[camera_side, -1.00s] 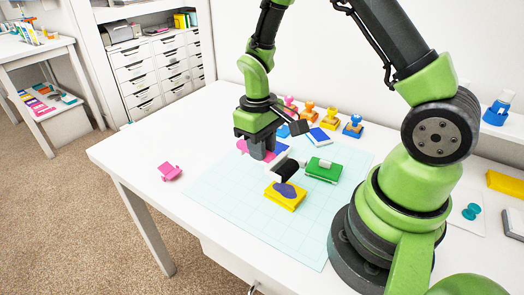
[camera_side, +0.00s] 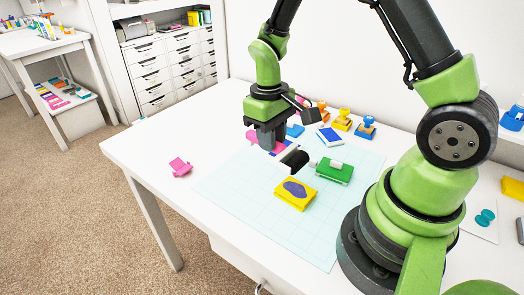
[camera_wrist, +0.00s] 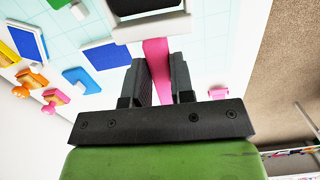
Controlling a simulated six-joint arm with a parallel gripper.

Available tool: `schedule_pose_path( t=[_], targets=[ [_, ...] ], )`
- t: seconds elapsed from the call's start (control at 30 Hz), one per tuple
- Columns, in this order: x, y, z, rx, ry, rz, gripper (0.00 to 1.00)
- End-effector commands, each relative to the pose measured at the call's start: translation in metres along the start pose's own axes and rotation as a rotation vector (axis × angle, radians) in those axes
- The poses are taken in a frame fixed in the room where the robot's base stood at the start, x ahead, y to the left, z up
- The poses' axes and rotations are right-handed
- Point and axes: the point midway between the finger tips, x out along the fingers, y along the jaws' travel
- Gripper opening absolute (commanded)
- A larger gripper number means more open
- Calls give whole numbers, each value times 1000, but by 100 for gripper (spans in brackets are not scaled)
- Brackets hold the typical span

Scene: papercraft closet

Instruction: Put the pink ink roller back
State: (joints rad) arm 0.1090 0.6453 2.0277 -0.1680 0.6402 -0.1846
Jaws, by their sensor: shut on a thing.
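My gripper (camera_side: 268,148) is shut on the pink handle (camera_wrist: 157,65) of the ink roller. Its black roller (camera_side: 295,160) sticks out to the right of the jaws in the side view, above the mat. Its white frame (camera_wrist: 152,28) shows at the top of the wrist view. A small pink stand-like piece (camera_side: 180,167) sits alone on the white table to the left; it also shows in the wrist view (camera_wrist: 218,94). A yellow block with a purple patch (camera_side: 295,194) lies on the mat, nearer the camera than the roller.
Several coloured stamps, including a blue one (camera_side: 365,128), and a blue-and-white pad (camera_side: 329,137) stand behind. The table (camera_side: 150,150) is clear around the pink piece.

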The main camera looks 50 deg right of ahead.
Motion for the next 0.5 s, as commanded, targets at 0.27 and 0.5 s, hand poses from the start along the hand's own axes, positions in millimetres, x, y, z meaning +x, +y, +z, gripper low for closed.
schedule_pose_path(
  t=[0.27, 0.5],
  targets=[
    [-14, -49, -47, -58, 15, 7, 0],
    [-22, -87, -67, -86, 17, 7, 0]
  ],
)
